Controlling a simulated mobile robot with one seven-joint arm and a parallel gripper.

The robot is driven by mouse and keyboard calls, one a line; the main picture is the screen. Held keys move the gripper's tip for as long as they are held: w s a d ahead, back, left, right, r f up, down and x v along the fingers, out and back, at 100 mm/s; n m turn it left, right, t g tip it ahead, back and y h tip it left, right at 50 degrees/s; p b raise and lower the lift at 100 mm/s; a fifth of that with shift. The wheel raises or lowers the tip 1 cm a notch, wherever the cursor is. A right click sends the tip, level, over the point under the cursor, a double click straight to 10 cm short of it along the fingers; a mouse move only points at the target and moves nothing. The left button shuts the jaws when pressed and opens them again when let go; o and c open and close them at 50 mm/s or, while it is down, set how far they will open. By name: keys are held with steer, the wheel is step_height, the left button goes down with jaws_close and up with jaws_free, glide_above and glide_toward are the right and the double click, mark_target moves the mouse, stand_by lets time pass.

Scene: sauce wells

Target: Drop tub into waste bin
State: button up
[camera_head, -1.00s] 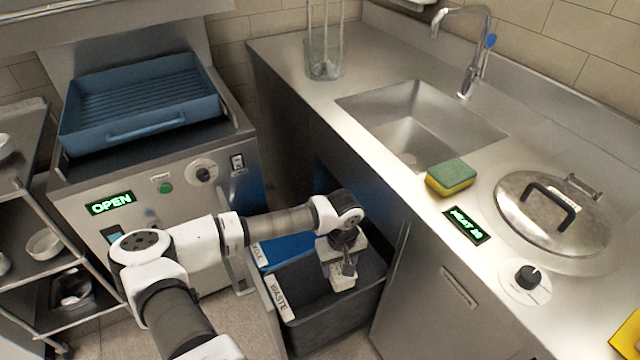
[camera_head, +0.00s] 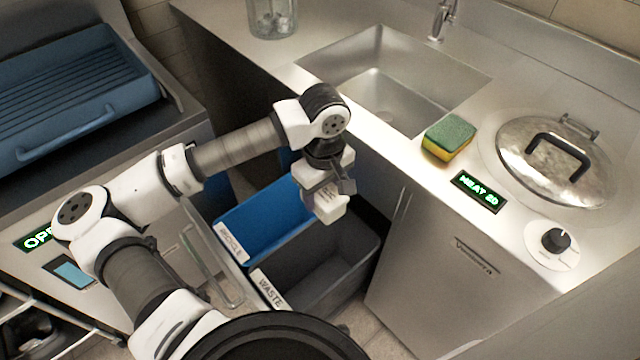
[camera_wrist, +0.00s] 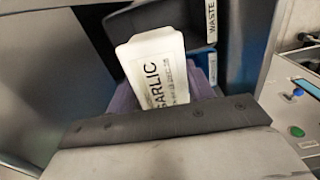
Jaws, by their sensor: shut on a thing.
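My gripper (camera_head: 328,188) is shut on a white tub (camera_head: 330,208), which hangs tilted below it. In the wrist view the tub (camera_wrist: 155,70) shows a GARLIC label, and part of my gripper (camera_wrist: 125,100) shows around its lower end. The waste bin (camera_head: 325,282) is a dark grey open box with a WASTE label on its front left rim. In the head view the tub appears over the bin's far side, near the border with the blue bin, apart from the bin's floor. Its exact height over the rim cannot be told.
A blue recycle bin (camera_head: 262,222) stands beside the waste bin. The steel counter (camera_head: 420,190) and cabinet front (camera_head: 440,270) border the bins on the right. A sponge (camera_head: 450,138) and a lidded pot (camera_head: 555,160) are on the counter. A blue-basket appliance (camera_head: 75,90) stands left.

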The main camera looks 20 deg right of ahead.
mark_target(324, 190)
steer(key=shift+f+b, duration=0.6)
steer(key=shift+f, duration=1.4)
steer(key=o, duration=1.3)
steer(key=shift+c, duration=0.2)
step_height(324, 190, up, 14)
steer(key=shift+f+b, duration=0.1)
steer(key=shift+b, duration=0.6)
